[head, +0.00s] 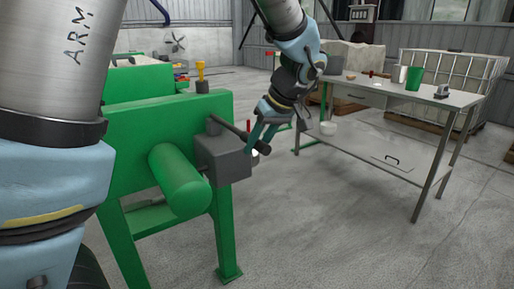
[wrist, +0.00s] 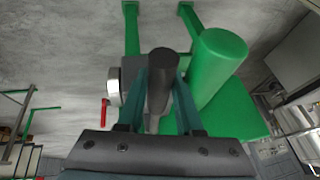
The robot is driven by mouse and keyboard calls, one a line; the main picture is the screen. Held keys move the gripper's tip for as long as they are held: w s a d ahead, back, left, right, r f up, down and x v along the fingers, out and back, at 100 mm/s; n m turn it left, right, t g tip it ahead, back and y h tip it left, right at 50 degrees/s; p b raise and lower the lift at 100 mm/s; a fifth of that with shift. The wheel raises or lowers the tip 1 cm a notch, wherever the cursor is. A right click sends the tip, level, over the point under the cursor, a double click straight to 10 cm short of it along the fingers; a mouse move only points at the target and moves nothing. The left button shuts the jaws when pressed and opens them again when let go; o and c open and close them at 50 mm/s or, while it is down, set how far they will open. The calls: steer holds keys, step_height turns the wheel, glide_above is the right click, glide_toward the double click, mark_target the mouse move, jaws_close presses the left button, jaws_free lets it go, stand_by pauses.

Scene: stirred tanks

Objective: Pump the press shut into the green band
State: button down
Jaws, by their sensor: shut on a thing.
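The press has a green frame (head: 160,120) with a green cylinder (head: 180,180) and a grey pump block (head: 225,160) on its side. A dark pump lever (head: 229,127) slopes down to the right from above the block. My gripper (head: 262,138) is shut on the lever near its outer end. In the wrist view, the lever (wrist: 162,60) stands between the teal fingers of my gripper (wrist: 162,88). A round silver-rimmed gauge (wrist: 113,86) shows edge-on beside the block, with a red handle (wrist: 104,112) near it. The gauge's face and green band are hidden.
The concrete floor (head: 310,225) between press and table is clear.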

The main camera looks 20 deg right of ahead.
steer(key=shift+f, duration=0.1)
steer(key=c, duration=0.6)
jaws_free()
steer(key=v, duration=1.1)
